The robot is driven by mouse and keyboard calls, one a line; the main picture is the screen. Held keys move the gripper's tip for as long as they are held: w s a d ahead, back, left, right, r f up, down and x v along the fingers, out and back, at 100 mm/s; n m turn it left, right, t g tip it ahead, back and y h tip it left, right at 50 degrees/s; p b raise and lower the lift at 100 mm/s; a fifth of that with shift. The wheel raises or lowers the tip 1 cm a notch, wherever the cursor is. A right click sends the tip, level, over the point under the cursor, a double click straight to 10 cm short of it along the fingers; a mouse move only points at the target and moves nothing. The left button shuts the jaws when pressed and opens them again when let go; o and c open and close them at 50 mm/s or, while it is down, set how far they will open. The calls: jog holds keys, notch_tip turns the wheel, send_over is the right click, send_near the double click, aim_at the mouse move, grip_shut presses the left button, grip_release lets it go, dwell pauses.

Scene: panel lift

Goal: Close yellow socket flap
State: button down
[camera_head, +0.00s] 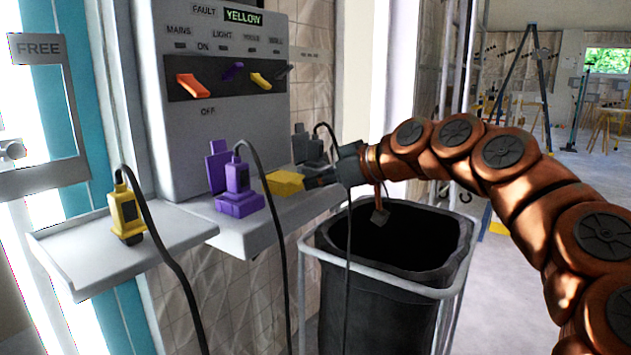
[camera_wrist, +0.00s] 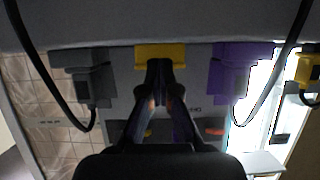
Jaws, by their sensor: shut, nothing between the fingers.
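The yellow socket flap (camera_head: 284,182) is on the grey shelf below the panel, between the purple plug (camera_head: 238,190) and a dark grey plug (camera_head: 308,147). It looks low and flat, with no upright yellow lid visible behind it. In the wrist view the yellow flap (camera_wrist: 160,55) is straight ahead of the fingertips. My gripper (camera_head: 310,181) is shut and empty, with its tips at the flap's right side in the head view. My gripper (camera_wrist: 160,66) also shows in the wrist view, its tips overlapping the flap's edge. I cannot tell whether they touch.
A yellow plug (camera_head: 125,213) stands on the left side shelf (camera_head: 75,258). Black cables hang in front of the shelves. A black bin (camera_head: 395,290) stands below my arm. The panel (camera_head: 225,130) bears coloured switches and a display reading YELLOW.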

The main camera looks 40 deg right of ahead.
notch_tip(320, 180, up, 10)
jog(key=shift+s, duration=0.45)
dwell(0.8)
jog(key=shift+r, duration=0.15)
